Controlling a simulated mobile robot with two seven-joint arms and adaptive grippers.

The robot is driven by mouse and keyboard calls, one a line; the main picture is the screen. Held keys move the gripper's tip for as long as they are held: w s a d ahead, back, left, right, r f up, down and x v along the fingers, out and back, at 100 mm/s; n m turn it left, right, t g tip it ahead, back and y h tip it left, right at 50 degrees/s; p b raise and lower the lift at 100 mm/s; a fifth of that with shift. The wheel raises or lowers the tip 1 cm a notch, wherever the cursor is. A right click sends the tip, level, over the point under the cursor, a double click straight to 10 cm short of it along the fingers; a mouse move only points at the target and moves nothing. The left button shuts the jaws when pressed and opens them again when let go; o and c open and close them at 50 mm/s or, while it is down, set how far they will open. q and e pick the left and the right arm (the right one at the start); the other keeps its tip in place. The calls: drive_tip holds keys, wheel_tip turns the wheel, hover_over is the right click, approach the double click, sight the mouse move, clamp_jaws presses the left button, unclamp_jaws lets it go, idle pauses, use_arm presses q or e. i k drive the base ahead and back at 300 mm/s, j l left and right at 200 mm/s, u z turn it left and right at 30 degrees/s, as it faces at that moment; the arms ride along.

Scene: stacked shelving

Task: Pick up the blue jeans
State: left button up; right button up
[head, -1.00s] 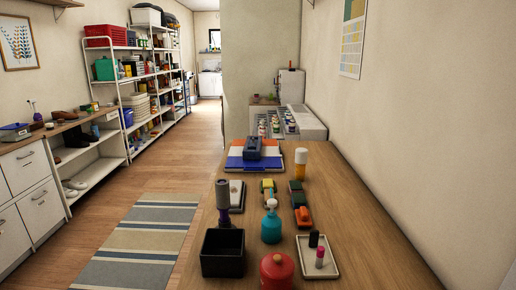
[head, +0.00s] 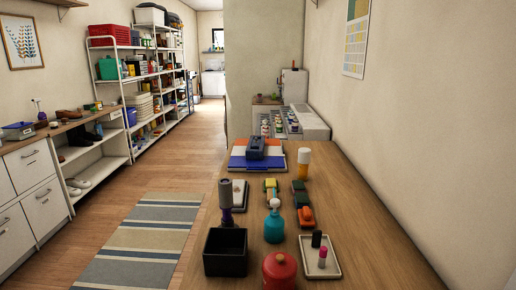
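I cannot make out the blue jeans for certain in the head view. A dark blue object (head: 256,147) lies at the far part of the wooden table on a flat blue, white and orange item (head: 258,163), but it is too small to tell if it is cloth. Neither of my grippers shows.
On the long wooden table (head: 350,205) stand a black open box (head: 226,265), a red lidded pot (head: 280,272), a teal bottle (head: 274,226) and a tray (head: 332,268). Loaded white shelves (head: 122,88) line the left wall. The floor beside the striped rug (head: 148,235) is clear.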

sight(256, 147)
drive_tip(key=i+j+z, duration=0.25)
drive_tip(key=j, duration=1)
drive_tip(key=j+z, duration=0.25)
drive_tip(key=j, duration=0.95)
drive_tip(key=i+j+z, duration=0.15)
drive_tip(key=j, duration=0.35)
drive_tip(key=j+z, duration=0.15)
drive_tip(key=j, duration=0.3)
drive_tip(key=i+j+z, duration=0.2)
drive_tip(key=i+j, duration=0.15)
drive_tip(key=i+j+z, duration=0.2)
drive_tip(key=i+j, duration=0.15)
drive_tip(key=j, duration=0.2)
drive_tip(key=i+j+z, duration=0.4)
drive_tip(key=i+j, duration=0.45)
